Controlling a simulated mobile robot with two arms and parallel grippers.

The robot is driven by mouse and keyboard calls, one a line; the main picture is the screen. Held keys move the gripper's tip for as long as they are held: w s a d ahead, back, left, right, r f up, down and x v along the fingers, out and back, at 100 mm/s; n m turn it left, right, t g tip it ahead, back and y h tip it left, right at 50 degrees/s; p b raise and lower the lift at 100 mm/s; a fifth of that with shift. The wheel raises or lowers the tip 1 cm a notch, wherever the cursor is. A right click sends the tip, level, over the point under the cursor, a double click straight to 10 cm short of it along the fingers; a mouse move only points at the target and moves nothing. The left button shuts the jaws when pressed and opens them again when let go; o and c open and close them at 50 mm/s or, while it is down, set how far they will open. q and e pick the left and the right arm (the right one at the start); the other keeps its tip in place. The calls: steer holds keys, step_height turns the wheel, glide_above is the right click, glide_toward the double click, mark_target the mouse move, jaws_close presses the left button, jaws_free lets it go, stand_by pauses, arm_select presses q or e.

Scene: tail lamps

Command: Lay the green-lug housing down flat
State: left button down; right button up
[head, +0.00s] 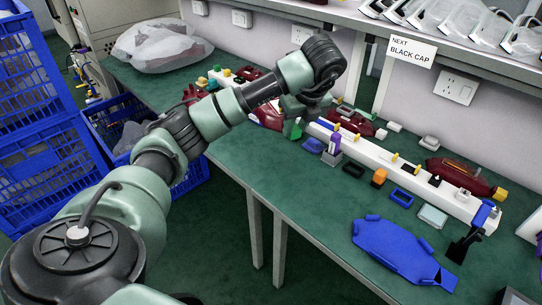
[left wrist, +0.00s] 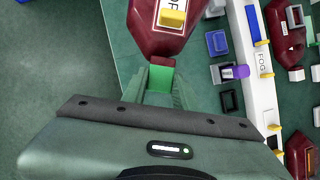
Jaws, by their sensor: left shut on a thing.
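The green-lug housing is a dark red lamp housing with a white lettered label and a yellow part. In the left wrist view the housing (left wrist: 148,42) lies straight ahead of my left gripper (left wrist: 161,84). Its green lug (left wrist: 160,78) is between the fingers, which are shut on it. In the head view my left gripper (head: 294,122) is over the bench, left of the white rail, and my arm hides much of the housing (head: 267,114). I cannot tell whether the housing touches the bench. My right gripper is not in view.
A long white rail (head: 371,154) with yellow clips runs along the green bench. Small blue, black and orange parts lie before it, with a purple-topped part (head: 333,146). A blue tray (head: 392,249) lies at front right. Another red housing (head: 459,177) is behind the rail.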

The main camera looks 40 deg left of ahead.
arm_select(q)
step_height(320, 180, down, 14)
steer(key=shift+d+r, duration=0.1)
step_height(320, 180, down, 5)
steer(key=shift+r, duration=0.2)
steer(key=shift+f+p, duration=0.3)
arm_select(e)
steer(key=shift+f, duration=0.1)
arm_select(q)
steer(key=shift+f, duration=0.2)
steer(key=c, duration=1.1)
jaws_free()
steer(key=shift+r, duration=0.1)
steer(key=shift+r, duration=0.1)
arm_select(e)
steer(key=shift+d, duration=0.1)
